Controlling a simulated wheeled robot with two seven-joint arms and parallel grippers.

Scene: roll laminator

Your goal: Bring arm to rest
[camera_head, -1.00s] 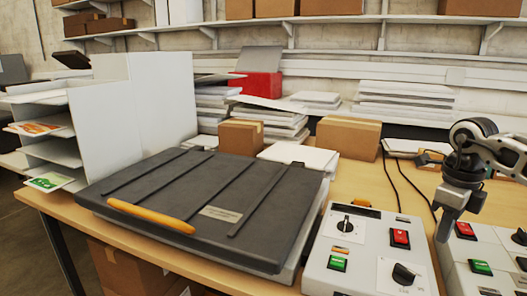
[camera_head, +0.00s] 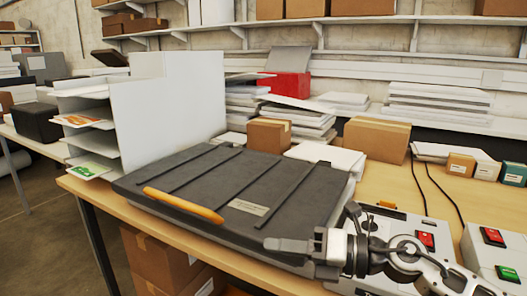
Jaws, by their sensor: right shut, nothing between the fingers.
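My right gripper (camera_head: 290,245) comes in from the lower right on its arm. It is shut and empty, and it points left in front of the right front corner of the laminator's dark lid. The roll laminator (camera_head: 235,185) has a closed dark grey lid with an orange handle (camera_head: 184,204) along its front. Its control box (camera_head: 425,240) stands just right of it, with a red switch and a black knob; my arm hides much of the box's front. My left gripper is not in view.
A second control box (camera_head: 491,250) stands at the right edge. Cardboard boxes (camera_head: 377,139), paper stacks (camera_head: 437,103) and a red box (camera_head: 284,85) line the back. A white paper sorter (camera_head: 168,105) stands left of the laminator. Two black cables cross the clear wood at right.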

